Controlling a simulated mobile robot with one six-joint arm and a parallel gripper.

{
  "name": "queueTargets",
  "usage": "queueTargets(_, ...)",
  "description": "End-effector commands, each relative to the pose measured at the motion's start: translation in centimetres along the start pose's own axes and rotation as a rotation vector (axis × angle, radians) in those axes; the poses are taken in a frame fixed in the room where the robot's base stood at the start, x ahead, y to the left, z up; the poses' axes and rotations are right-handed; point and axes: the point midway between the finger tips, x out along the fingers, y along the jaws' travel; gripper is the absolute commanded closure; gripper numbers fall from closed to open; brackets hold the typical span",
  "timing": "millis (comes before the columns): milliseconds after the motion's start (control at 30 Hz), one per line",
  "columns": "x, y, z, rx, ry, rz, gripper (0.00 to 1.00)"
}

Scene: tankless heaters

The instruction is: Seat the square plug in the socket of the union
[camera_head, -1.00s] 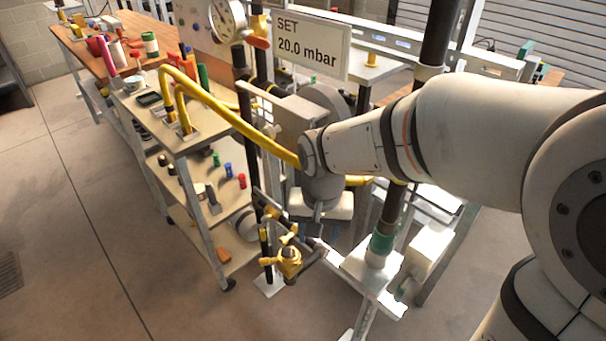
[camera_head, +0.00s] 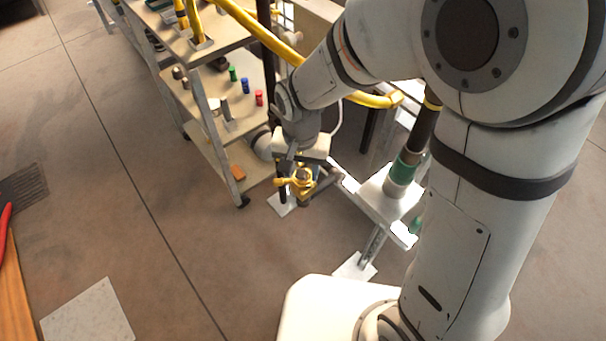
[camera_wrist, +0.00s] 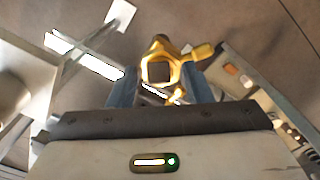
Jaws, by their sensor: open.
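The brass union (camera_head: 301,187) sits on the pipework below the wrist in the head view. In the wrist view the union (camera_wrist: 178,72) shows a yellow ring around a dark square; I cannot tell whether that square is the empty socket or the plug's face. My gripper (camera_wrist: 160,88) is open, its two blue-grey fingers on either side of the union's near part; contact cannot be told. In the head view my gripper (camera_head: 300,166) is just above the union, its fingertips partly hidden. No separate square plug can be made out.
A shelf trolley (camera_head: 215,135) with small coloured parts stands left of the union. A yellow hose (camera_head: 262,36) runs above. A dark pipe with a green collar (camera_head: 402,172) stands on a white plate to the right.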

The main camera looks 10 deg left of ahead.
Motion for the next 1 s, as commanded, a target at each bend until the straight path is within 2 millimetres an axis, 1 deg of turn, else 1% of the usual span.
queueTargets(200, 0.06, 0.05, -0.03, 0.001, 0.000, 0.000, 0.55)
queueTargets(233, 0.06, 0.05, -0.03, 0.001, 0.000, 0.000, 0.56)
queueTargets(767, 0.03, 0.10, -0.07, 0.002, 0.000, 0.000, 1.00)
queueTargets(1000, 0.00, 0.11, -0.10, 0.003, 0.001, -0.001, 1.00)
